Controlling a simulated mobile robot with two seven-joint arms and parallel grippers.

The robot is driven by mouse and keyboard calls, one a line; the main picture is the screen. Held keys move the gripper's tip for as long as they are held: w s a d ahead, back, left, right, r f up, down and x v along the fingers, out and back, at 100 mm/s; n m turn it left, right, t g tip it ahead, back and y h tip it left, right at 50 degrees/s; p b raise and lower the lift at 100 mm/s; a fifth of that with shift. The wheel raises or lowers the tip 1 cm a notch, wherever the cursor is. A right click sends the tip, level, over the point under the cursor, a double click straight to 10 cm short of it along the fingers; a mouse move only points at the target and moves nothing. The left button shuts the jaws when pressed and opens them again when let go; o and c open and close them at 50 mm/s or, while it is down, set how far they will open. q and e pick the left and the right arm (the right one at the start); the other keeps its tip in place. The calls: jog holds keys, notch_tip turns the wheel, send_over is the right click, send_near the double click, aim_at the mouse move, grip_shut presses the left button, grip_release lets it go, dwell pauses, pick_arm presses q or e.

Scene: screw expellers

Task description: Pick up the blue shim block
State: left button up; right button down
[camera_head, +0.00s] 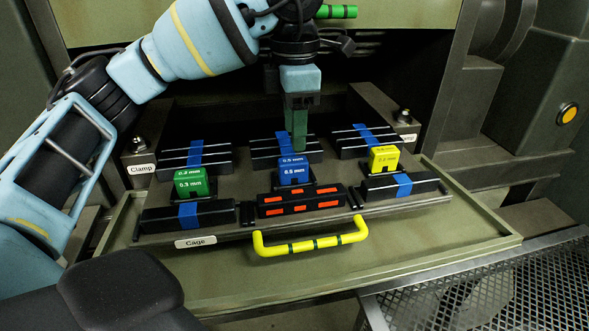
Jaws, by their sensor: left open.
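The blue shim block (293,171), marked 0.5 mm, stands upright in the middle of the cage tray, between a green and a yellow block. My left gripper (298,143) points down just behind and above it, with its green fingers near the block's back edge. The left gripper is open and empty; its fingers overlap in this view, so the gap between them is hard to see. Whether the fingers touch the block cannot be told. My right gripper does not show.
A green 0.3 mm block (190,182) stands left and a yellow block (383,159) right. Black bars with blue bands (188,216) surround them. A black bar with orange marks (300,201) and a yellow handle (311,244) lie in front. Clamps flank the tray.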

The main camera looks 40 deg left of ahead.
aim_at(293, 160)
pick_arm(q)
jog(key=shift+s+f, duration=0.2)
jog(key=shift+f, duration=2.7)
jog(key=shift+c, duration=0.3)
grip_shut()
